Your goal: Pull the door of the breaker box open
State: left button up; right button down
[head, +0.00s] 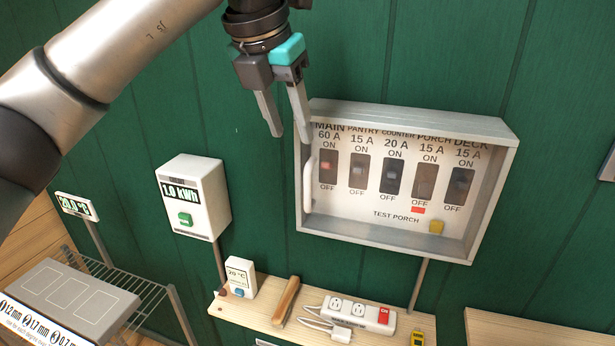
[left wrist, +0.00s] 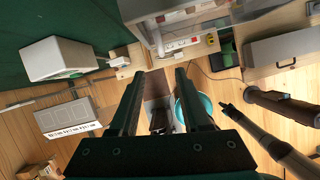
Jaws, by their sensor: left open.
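The breaker box (head: 492,199) is a grey-white case on the green wall, with a row of breaker switches inside. Its front looks closed by a clear door, though the pane is hard to make out. A white upright handle (head: 308,186) is at the front's left edge. My left gripper (head: 289,137) is open and empty, pointing down just above and left of the handle, by the box's top left corner; whether it touches the box is unclear. In the left wrist view its open fingers (left wrist: 166,75) have the box (left wrist: 185,22) beyond them. My right gripper is not identifiable.
A white kWh meter (head: 193,197) is left of the box. Below, a wooden shelf (head: 258,312) holds a small thermostat (head: 239,277), a wooden-handled tool (head: 286,300) and a power strip (head: 357,314). A wire rack (head: 150,300) stands at lower left. The wall between meter and box is clear.

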aim_at(305, 177)
pick_arm(q)
jog(key=p+x, duration=0.1)
jog(key=x, duration=1.2)
jog(key=shift+s+d+f, duration=0.1)
jog(key=shift+d+f, duration=0.05)
jog(key=shift+f, duration=0.05)
pick_arm(e)
jog(key=shift+r, duration=0.65)
pick_arm(q)
grip_shut()
pick_arm(e)
jog(key=shift+s, duration=0.2)
